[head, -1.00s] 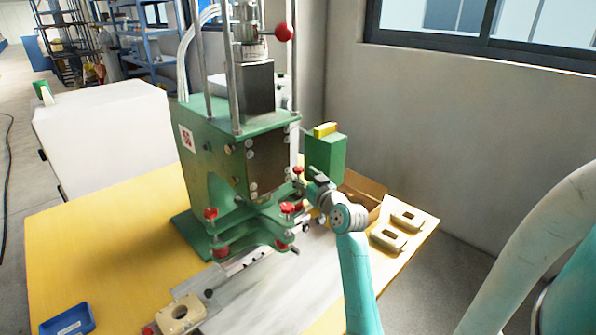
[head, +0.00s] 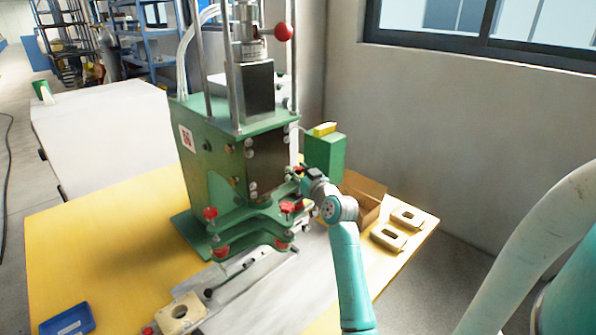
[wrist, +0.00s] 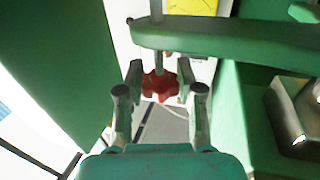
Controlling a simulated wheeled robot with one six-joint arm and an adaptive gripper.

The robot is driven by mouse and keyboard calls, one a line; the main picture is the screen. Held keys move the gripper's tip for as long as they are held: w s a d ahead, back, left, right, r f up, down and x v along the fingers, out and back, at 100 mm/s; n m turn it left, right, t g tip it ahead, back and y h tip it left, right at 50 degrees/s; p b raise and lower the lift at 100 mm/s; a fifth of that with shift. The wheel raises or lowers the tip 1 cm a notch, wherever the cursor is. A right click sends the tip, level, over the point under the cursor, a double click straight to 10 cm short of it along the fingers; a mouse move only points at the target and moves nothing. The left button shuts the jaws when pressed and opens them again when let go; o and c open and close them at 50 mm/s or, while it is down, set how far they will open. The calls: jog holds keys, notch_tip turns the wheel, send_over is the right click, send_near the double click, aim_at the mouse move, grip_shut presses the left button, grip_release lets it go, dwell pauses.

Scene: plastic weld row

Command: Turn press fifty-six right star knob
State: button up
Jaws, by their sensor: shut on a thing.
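The green press (head: 215,165) stands on a yellow table, with several red star knobs around its lower plate. In the wrist view a red star knob (wrist: 160,86) sits on an upright metal rod below a green arm of the press. My gripper (wrist: 160,92) has one finger on each side of this knob and is shut on it. In the head view my gripper (head: 300,178) is at the press's right side, and it mostly hides the knob there. Another red knob (head: 290,207) shows just below it, and one more (head: 210,213) at the front left corner.
A green box with a yellow top (head: 325,150) stands right behind my gripper. An open cardboard box (head: 362,195) and two beige parts (head: 388,237) lie to the right. A blue tray (head: 68,320) is at the front left.

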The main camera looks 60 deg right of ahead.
aim_at(298, 168)
jog(key=shift+n+t+y, duration=0.3)
jog(key=shift+n+y, duration=0.1)
jog(key=shift+y, duration=0.2)
jog(key=n+t+y, duration=0.1)
jog(key=n+y, duration=0.1)
jog(key=y, duration=0.2)
jog(key=shift+d+n, duration=0.1)
jog(key=shift+n, duration=0.3)
jog(key=shift+n+t+y, duration=0.3)
jog(key=shift+n+y, duration=1.6)
jog(key=shift+y, duration=1.1)
jog(key=o, duration=1.2)
jog(key=shift+r, duration=0.1)
notch_tip(298, 168, up, 10)
jog(key=shift+f, duration=0.1)
